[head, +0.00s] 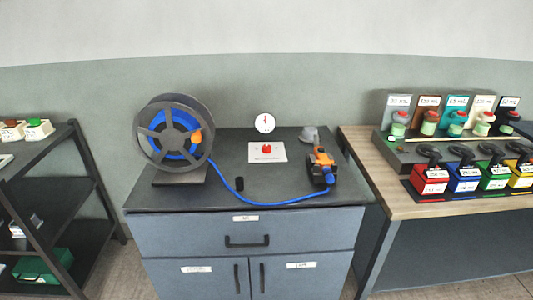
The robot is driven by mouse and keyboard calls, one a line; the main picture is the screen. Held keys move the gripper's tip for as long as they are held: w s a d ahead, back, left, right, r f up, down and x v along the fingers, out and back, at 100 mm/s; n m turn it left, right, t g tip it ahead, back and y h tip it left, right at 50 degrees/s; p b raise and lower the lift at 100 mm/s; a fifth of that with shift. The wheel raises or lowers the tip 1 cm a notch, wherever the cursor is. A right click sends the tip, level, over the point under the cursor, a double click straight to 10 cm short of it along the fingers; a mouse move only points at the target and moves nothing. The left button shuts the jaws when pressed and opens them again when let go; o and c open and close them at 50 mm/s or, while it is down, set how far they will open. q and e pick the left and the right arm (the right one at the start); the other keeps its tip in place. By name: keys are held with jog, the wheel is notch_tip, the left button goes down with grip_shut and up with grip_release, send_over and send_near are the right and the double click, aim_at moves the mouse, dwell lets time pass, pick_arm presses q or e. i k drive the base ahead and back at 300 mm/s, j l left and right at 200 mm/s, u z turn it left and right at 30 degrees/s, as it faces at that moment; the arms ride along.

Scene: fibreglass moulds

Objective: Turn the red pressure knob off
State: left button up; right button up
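The small red pressure knob (266,149) sits on a white plate (267,158) at the back of the dark cabinet top, in the middle of the head view. A label lies below the knob, too small to read. A round white gauge (265,123) is just above the plate, on or near the wall. Neither of my grippers shows in the head view, and nothing touches the knob.
A hose reel (175,135) stands left on the cabinet (250,235). Its blue hose (262,203) runs along the front to an orange tool (321,165) at right. A wooden bench (400,206) holds bottles and coloured bins. A dark shelf (75,150) stands left.

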aim_at(266, 148)
jog(key=l+u, duration=0.1)
jog(key=u, duration=0.25)
jog(key=i+l+u, duration=0.1)
jog(key=u, duration=0.25)
jog(key=l+u, duration=0.1)
jog(key=u, duration=0.3)
jog(key=i+l+u, duration=0.1)
jog(key=l+u, duration=0.15)
jog(key=l, duration=0.2)
jog(key=l+u, duration=0.25)
jog(key=l, duration=0.15)
